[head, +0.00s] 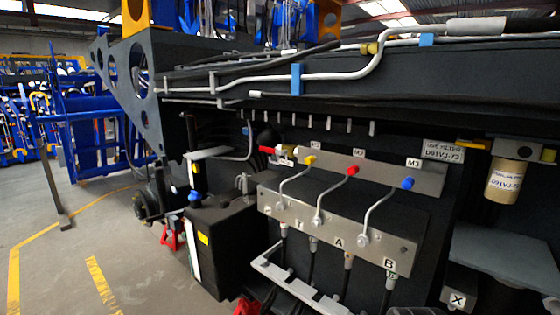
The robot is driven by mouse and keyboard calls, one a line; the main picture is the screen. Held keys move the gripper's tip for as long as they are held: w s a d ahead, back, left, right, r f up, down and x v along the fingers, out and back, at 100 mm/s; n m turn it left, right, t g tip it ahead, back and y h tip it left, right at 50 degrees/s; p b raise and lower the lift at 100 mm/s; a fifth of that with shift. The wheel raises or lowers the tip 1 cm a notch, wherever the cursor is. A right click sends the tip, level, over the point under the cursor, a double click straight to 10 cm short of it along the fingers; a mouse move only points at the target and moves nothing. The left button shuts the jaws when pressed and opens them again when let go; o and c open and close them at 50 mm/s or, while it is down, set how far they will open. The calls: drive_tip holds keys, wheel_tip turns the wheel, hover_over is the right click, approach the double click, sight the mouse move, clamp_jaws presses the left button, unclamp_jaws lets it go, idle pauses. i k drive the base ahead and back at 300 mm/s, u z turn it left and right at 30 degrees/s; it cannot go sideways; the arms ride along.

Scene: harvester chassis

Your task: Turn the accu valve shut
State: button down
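No label that I can read says accu, so I cannot tell which part is the accu valve. A small red handle (267,150) sits at the left end of a grey bar on the dark chassis. Below it a grey valve block (335,233) carries three bent metal levers with a yellow knob (310,160), a red knob (352,170) and a blue knob (408,183). All three levers slant up to the right. My gripper is not in view. A dark rounded shape at the bottom edge is too cut off to identify.
A black tank (222,245) with a blue cap stands left of the block. Hoses and a grey bracket (298,285) hang below. A tan filter (505,180) and grey plate (510,255) are at right. Pipes run above.

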sight(266, 149)
drive_tip(key=z, duration=0.25)
drive_tip(key=k, duration=0.35)
drive_tip(key=u, duration=1.4)
drive_tip(key=i, duration=1.75)
drive_tip(key=z, duration=0.3)
